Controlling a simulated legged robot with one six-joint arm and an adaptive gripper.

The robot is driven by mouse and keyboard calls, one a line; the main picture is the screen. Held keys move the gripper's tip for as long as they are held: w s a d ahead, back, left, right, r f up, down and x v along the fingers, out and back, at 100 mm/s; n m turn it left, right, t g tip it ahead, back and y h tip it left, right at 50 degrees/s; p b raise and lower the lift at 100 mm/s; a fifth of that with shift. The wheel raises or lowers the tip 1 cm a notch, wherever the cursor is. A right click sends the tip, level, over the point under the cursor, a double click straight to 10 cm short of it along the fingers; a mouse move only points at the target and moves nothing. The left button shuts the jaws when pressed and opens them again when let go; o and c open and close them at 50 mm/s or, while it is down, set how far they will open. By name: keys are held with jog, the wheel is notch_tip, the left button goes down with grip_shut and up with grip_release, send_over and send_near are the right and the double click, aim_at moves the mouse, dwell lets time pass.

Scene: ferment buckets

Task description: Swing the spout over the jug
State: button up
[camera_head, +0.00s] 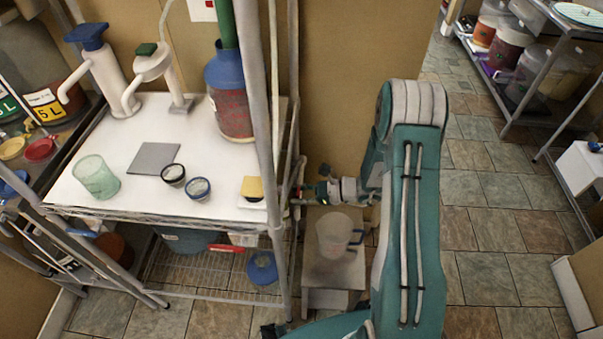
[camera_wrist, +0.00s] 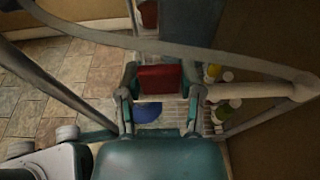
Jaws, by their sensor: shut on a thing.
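My gripper (camera_wrist: 160,80) is shut on a red piece (camera_wrist: 160,77) that sits between its fingers. In the head view my gripper (camera_head: 302,196) reaches left to the right edge of the white-topped rack, and its fingers are small and hard to make out. A clear jug-like vessel (camera_head: 338,236) stands on a low grey stand below my wrist. A pale green clear vessel (camera_head: 97,178) stands at the left of the white top. A pale pipe (camera_wrist: 255,92) with a rounded end lies right of my gripper; I cannot tell whether it is the spout.
Rack posts (camera_head: 262,110) stand close left of my gripper. White pumps (camera_head: 106,80) and a blue-shouldered bottle (camera_head: 230,95) are on the white top (camera_head: 130,205). A blue lid (camera_head: 262,268) lies on the lower shelf. Tiled floor (camera_head: 480,215) at right is clear.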

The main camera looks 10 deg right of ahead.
jog(key=shift+s, duration=0.15)
jog(key=shift+s+d+f+n+g, duration=0.15)
jog(key=shift+d+n+g, duration=0.1)
jog(key=shift+d, duration=0.2)
jog(key=shift+s+d+r+n+g, duration=0.15)
jog(key=shift+d+g, duration=0.1)
jog(key=shift+d, duration=0.2)
jog(key=shift+o, duration=0.2)
jog(key=shift+f, duration=0.1)
